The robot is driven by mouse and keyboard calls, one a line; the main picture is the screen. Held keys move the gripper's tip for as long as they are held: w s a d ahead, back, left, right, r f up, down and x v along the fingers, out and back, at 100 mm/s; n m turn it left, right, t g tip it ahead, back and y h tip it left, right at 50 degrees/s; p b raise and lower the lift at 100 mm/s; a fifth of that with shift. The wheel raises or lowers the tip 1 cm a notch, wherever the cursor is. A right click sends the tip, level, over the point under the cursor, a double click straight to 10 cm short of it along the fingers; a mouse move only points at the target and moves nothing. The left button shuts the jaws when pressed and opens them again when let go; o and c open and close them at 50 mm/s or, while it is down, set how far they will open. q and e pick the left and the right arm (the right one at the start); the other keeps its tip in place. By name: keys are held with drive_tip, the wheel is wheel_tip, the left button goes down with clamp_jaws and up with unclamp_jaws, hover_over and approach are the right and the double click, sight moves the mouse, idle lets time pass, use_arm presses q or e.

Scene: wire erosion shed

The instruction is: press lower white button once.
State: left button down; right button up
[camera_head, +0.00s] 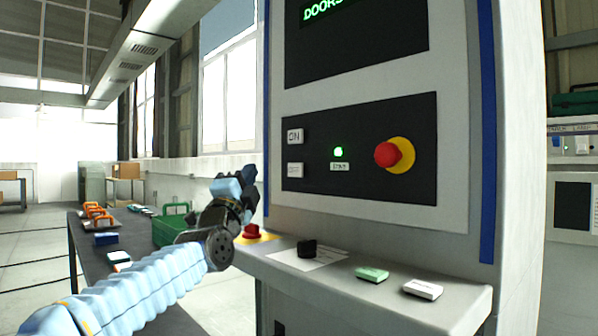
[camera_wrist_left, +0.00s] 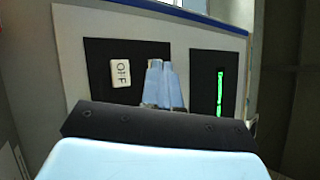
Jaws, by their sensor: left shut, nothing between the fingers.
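The lower white button (camera_head: 295,169) is on the left of the black control panel, below the white ON button (camera_head: 294,136). Its lettering is faint in the head view. In the left wrist view the white OFF button (camera_wrist_left: 120,73) shows with its text turned sideways, uncovered, to the left of my fingertips. My left gripper (camera_head: 246,182) is to the left of the panel, about level with the lower button. Its light blue fingers (camera_wrist_left: 161,66) are shut and empty. They seem apart from the OFF button. The ON button cannot be seen in the wrist view. My right gripper is not in view.
A red knob on yellow (camera_head: 388,154) and a lit green lamp (camera_head: 338,152) are on the panel. The ledge (camera_head: 340,285) below carries a red button (camera_head: 251,232), a black knob (camera_head: 307,248), and green and white blocks. A table with a green crate (camera_head: 168,230) stands left.

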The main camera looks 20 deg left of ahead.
sight(295, 170)
use_arm(q)
drive_tip(key=shift+w, duration=0.1)
drive_tip(key=w+d+p, duration=0.3)
drive_tip(key=w+p, duration=0.2)
drive_tip(key=w, duration=0.2)
drive_tip(key=shift+w+d, duration=0.2)
drive_tip(key=shift+w, duration=0.2)
drive_tip(key=shift+w, duration=0.1)
idle(1.9)
drive_tip(key=shift+w+d+p, duration=0.2)
drive_tip(key=shift+w+p, duration=0.1)
drive_tip(key=shift+p, duration=0.1)
